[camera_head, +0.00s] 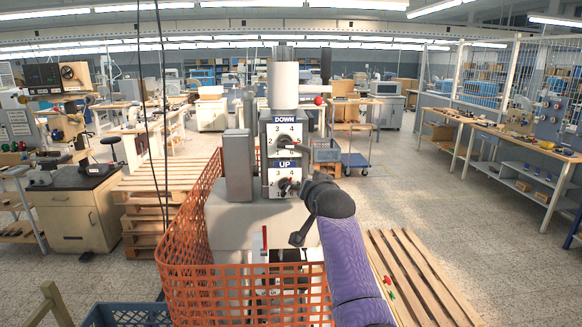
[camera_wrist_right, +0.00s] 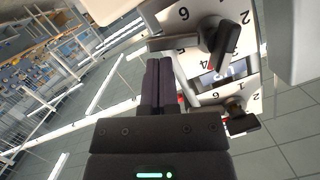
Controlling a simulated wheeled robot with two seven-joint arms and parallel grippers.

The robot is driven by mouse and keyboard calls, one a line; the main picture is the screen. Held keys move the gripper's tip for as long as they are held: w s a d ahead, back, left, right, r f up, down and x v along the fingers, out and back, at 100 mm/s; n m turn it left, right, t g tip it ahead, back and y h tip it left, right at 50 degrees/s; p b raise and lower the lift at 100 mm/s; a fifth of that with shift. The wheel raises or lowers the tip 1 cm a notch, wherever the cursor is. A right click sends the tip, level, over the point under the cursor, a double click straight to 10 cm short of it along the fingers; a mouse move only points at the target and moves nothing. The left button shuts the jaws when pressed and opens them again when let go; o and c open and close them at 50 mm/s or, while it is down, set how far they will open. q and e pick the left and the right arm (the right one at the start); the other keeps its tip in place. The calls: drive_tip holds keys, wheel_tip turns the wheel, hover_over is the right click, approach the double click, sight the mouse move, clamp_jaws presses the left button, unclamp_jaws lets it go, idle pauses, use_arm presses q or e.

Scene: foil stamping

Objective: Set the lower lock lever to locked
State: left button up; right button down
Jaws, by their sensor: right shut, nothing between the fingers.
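A grey press machine (camera_head: 245,215) stands in front of me with a DOWN dial (camera_head: 284,133) above an UP dial (camera_head: 284,180). Black handles show at the dials, one at the upper dial (camera_wrist_right: 219,42) and one at the lower dial (camera_wrist_right: 240,118) in the right wrist view. I cannot tell surely which part is the lower lock lever or how it is set. My right gripper (camera_wrist_right: 159,64) is shut and empty, with its fingertips close beside the dial plates; contact is unclear. In the head view its wrist covers the area right of the UP dial. My left gripper is not in view.
An orange mesh basket or guard (camera_head: 190,275) surrounds the machine's front and left. Wooden pallets (camera_head: 425,275) lie at the right and a pallet stack (camera_head: 140,215) stands at the left. A blue crate (camera_head: 125,314) is at the bottom left. Open floor lies further right.

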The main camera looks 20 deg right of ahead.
wheel_tip(320, 180, up, 5)
drive_tip(key=d+p, duration=0.1)
drive_tip(key=p, duration=0.4)
drive_tip(key=f+b+v, duration=0.1)
drive_tip(key=b+v, duration=0.2)
drive_tip(key=v, duration=0.7)
drive_tip(key=shift+b, duration=0.3)
drive_tip(key=shift+s+f, duration=0.15)
drive_tip(key=shift+f, duration=0.05)
